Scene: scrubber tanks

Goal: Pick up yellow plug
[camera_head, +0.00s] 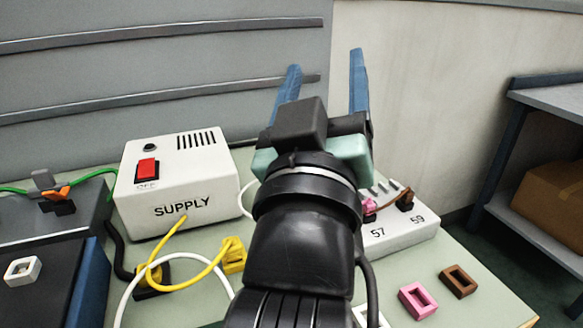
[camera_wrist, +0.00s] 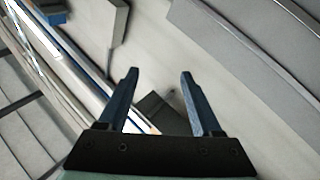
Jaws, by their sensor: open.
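A yellow plug (camera_head: 233,254) lies on the pale green table in the head view, left of my arm and in front of the white supply box. A yellow cable (camera_head: 190,283) runs in a loop beside it, and its other end goes up to the supply box. My gripper (camera_head: 324,72) is raised above and behind the table, pointing away from the plug. Its two blue fingers stand apart with nothing between them. In the wrist view my gripper (camera_wrist: 157,80) also shows open and empty, and the plug is not visible there.
The supply box (camera_head: 175,185) has a red switch. A white socket block (camera_head: 400,232) marked 57 and 59 stands right of my arm. Pink (camera_head: 417,300) and brown (camera_head: 458,281) rectangular rings lie at the front right. A white cable (camera_head: 150,262) loops near the yellow one.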

